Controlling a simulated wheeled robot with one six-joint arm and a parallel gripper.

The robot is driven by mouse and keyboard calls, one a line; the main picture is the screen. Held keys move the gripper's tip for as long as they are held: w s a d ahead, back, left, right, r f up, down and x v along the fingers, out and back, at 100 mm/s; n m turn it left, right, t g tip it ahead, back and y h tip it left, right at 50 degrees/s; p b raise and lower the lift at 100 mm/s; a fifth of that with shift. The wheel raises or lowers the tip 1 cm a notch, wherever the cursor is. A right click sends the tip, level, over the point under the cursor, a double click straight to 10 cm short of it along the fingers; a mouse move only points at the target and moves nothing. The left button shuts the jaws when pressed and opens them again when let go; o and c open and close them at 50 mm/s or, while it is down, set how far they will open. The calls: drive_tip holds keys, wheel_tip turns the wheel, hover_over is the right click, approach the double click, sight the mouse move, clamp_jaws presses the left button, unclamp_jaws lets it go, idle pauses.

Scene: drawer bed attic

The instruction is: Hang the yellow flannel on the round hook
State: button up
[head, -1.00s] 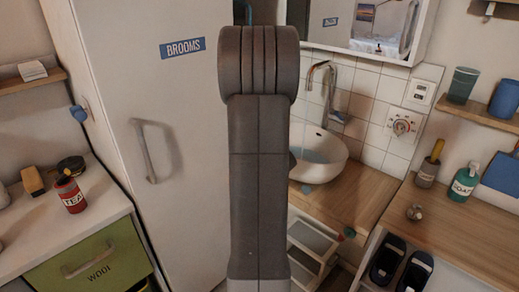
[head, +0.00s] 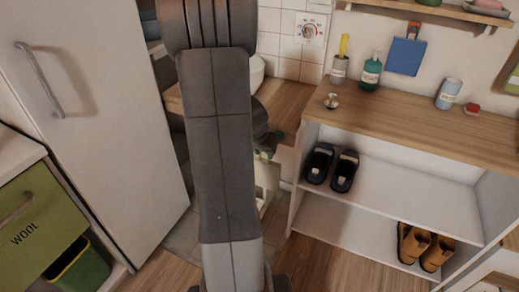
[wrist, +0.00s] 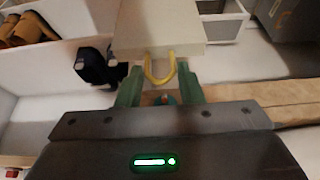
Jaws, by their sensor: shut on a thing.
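My gripper (wrist: 160,97), with green fingers, is shut on the yellow loop (wrist: 160,72) of a pale slab-like cloth, which appears to be the yellow flannel (wrist: 160,30). In the wrist view the cloth extends away from the fingertips. In the head view my arm covers most of the gripper, and a pale panel (head: 266,182) that looks like the flannel shows beside the arm, below the washstand edge. A small teal and orange bit shows between the fingers; I cannot tell what it is. I cannot make out the round hook clearly.
A wooden-topped shelf unit (head: 400,122) stands right, holding dark shoes (head: 331,168) and brown boots (head: 426,247). A blue cloth (head: 405,56) hangs on the wall above it. The washstand top (head: 284,102) is behind my arm. A white cupboard (head: 95,110) stands left.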

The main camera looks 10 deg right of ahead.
drive_tip(key=shift+w+d+f+p, duration=0.1)
drive_tip(key=shift+w+d+p, duration=0.65)
drive_tip(key=shift+w+p, duration=0.35)
drive_tip(key=shift+w+d+f+p, duration=0.1)
drive_tip(key=shift+w+d+p, duration=0.6)
drive_tip(key=shift+w+p, duration=0.4)
drive_tip(key=shift+w+d+p, duration=0.75)
drive_tip(key=shift+w+p, duration=0.3)
drive_tip(key=shift+w, duration=0.1)
drive_tip(key=shift+w+d+f+b, duration=0.45)
drive_tip(key=shift+w+f+b, duration=0.05)
drive_tip(key=shift+w+f, duration=0.15)
drive_tip(key=o, duration=0.8)
drive_tip(key=shift+r, duration=0.15)
drive_tip(key=p+v, duration=0.1)
drive_tip(key=v, duration=1.2)
drive_tip(key=shift+r+p, duration=0.25)
drive_tip(key=shift+p, duration=0.1)
drive_tip(key=shift+s+a, duration=0.1)
